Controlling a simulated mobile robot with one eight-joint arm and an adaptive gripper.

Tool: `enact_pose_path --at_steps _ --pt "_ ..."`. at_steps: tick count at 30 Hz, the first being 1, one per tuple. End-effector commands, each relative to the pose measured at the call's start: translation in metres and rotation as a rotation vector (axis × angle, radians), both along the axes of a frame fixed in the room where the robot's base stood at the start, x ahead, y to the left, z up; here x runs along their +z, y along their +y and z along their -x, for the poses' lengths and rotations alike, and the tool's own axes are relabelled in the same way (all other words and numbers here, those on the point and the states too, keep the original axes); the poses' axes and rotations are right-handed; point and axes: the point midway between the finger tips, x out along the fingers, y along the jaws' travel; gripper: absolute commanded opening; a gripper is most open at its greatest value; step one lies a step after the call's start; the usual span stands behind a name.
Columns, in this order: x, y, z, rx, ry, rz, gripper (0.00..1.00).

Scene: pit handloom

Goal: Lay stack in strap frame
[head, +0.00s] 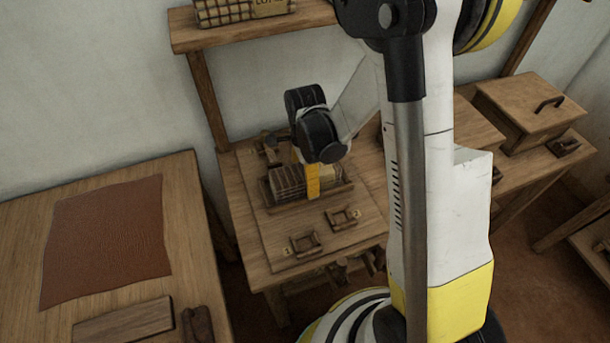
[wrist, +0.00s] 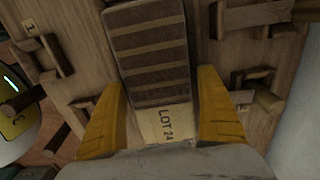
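The stack (head: 287,182) is a block of striped brown cloth with a pale label. It lies level, low on the wooden strap frame (head: 322,196) on the middle table. In the wrist view the stack (wrist: 148,55) runs away from me, its "LOT 24" label (wrist: 166,124) at the near end. My gripper (head: 312,182) points down over the stack's right part. In the wrist view the yellow fingers of my gripper (wrist: 160,105) stand on either side of the labelled end, very close to it. Firm contact cannot be made out, and the stack's underside is hidden.
Small wooden buckle-like pieces (head: 342,218) (head: 305,244) lie in front of the frame, with others behind. A left table (head: 185,235) holds a brown cloth (head: 108,238) and a wooden board (head: 124,322). A lidded box (head: 530,108) stands right. A shelf (head: 250,30) holds another bundle.

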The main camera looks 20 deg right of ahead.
Motion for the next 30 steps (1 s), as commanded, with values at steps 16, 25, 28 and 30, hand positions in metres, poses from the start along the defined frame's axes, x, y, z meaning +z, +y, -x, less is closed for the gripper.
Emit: enact_pose_path --at_steps 16,25,28,30 --pt "0.075 0.0 0.001 0.0 0.0 0.0 0.85" --pt "0.12 0.0 0.0 0.001 0.0 0.0 0.85" --pt "0.128 0.0 0.002 0.023 -0.009 0.0 0.85" --pt "0.138 0.0 0.005 0.07 -0.028 0.001 0.85"
